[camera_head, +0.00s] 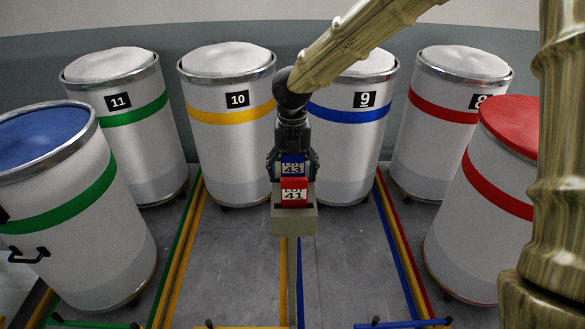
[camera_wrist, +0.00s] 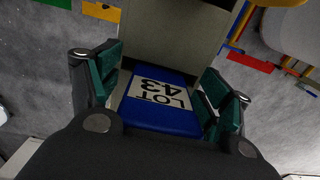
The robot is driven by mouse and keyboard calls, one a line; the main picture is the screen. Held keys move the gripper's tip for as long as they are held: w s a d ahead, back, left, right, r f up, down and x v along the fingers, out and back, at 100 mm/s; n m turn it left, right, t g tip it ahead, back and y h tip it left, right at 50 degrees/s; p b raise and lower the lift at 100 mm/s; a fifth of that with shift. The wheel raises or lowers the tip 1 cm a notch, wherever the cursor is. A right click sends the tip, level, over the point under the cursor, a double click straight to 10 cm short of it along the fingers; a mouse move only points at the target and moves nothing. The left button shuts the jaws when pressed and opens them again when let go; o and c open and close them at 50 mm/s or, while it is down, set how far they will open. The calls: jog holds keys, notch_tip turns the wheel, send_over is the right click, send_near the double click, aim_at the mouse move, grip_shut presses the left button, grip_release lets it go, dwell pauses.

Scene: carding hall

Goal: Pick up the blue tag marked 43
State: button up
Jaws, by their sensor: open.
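The blue tag (camera_head: 292,158) has a white label reading LOT 43. In the head view it is behind and above a red tag (camera_head: 293,183) marked LOT 41, at the top of a beige-grey stand (camera_head: 295,222). In the wrist view the blue tag (camera_wrist: 160,118) lies between the two green-padded fingers, label facing the camera. My gripper (camera_head: 293,165), also in the wrist view (camera_wrist: 160,82), is open with one finger on each side of the blue tag. A gap shows on its left; contact on the right is unclear. The red tag cannot be made out in the wrist view.
White drums numbered 11 (camera_head: 140,147), 10 (camera_head: 232,155), 9 (camera_head: 345,150) and 8 (camera_head: 440,140) line the back. A blue-topped drum (camera_head: 75,240) stands left, a red-lidded drum (camera_head: 480,240) right. Coloured rails cross the floor; grey floor (camera_head: 225,260) is open between them.

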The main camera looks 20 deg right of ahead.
jog(key=shift+s+r, duration=0.1)
jog(key=shift+s, duration=0.15)
jog(key=shift+c, duration=1.2)
jog(key=c, duration=0.8)
jog(key=shift+r, duration=0.1)
